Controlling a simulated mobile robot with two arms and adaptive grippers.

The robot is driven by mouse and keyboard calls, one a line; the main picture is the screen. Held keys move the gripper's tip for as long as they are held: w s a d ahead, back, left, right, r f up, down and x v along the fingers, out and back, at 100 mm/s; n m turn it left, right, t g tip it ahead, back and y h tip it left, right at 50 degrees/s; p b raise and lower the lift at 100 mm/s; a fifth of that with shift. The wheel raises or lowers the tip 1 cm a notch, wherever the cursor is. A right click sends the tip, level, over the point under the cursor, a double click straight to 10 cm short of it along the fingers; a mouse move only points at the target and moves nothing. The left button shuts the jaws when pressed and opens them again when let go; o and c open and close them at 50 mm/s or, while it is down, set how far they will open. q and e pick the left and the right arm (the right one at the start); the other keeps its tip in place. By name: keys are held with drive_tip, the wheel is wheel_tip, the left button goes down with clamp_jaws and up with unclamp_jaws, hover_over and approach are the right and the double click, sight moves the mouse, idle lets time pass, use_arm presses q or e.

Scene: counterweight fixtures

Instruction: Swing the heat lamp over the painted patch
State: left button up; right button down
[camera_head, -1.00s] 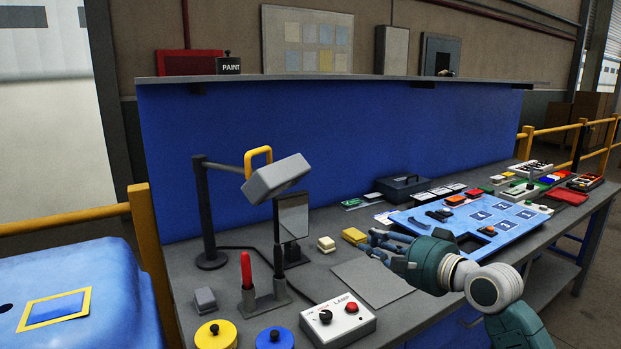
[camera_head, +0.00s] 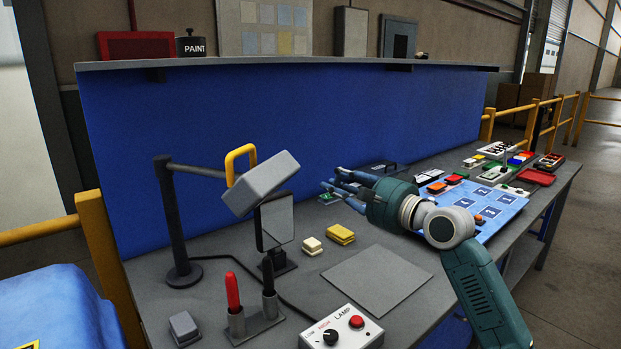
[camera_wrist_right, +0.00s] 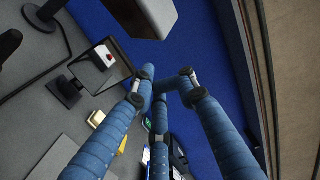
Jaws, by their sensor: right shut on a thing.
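The heat lamp is a grey box head (camera_head: 262,184) with a yellow loop handle (camera_head: 240,163), on a dark arm and post (camera_head: 170,215) at the bench's left. It hangs over the bench, beside a dark-framed plate. In the right wrist view, the lamp head (camera_wrist_right: 155,15) shows at the top. The painted patch lies on the blue panel at lower left; only a bit of its yellow border (camera_head: 28,345) shows. My right gripper (camera_head: 335,190) is in the air right of the lamp, apart from its handle.
A dark-framed plate on a stand (camera_head: 274,225) stands under the lamp head. A red and a dark marker stand in a holder (camera_head: 255,322). The lamp control box (camera_head: 341,328) is at the front. A flat grey sheet (camera_head: 377,280) lies in clear bench space. A yellow rail (camera_head: 108,260) borders the left.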

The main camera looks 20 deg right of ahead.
drive_tip(key=p+x, duration=0.2)
drive_tip(key=x, duration=0.7)
use_arm(q)
drive_tip(key=shift+s+d+r+p, duration=0.1)
drive_tip(key=shift+s+r+p, duration=0.3)
drive_tip(key=shift+r, duration=0.4)
drive_tip(key=shift+s+d+r+p, duration=0.1)
drive_tip(key=shift+s+r+p, duration=0.35)
drive_tip(key=shift+r, duration=0.3)
drive_tip(key=shift+s+d+r+p, duration=0.1)
drive_tip(key=shift+s+r+p, duration=0.3)
drive_tip(key=shift+r, duration=0.4)
use_arm(e)
drive_tip(key=shift+s+a+r, duration=0.15)
drive_tip(key=shift+s+a, duration=1.35)
drive_tip(key=shift+s, duration=0.15)
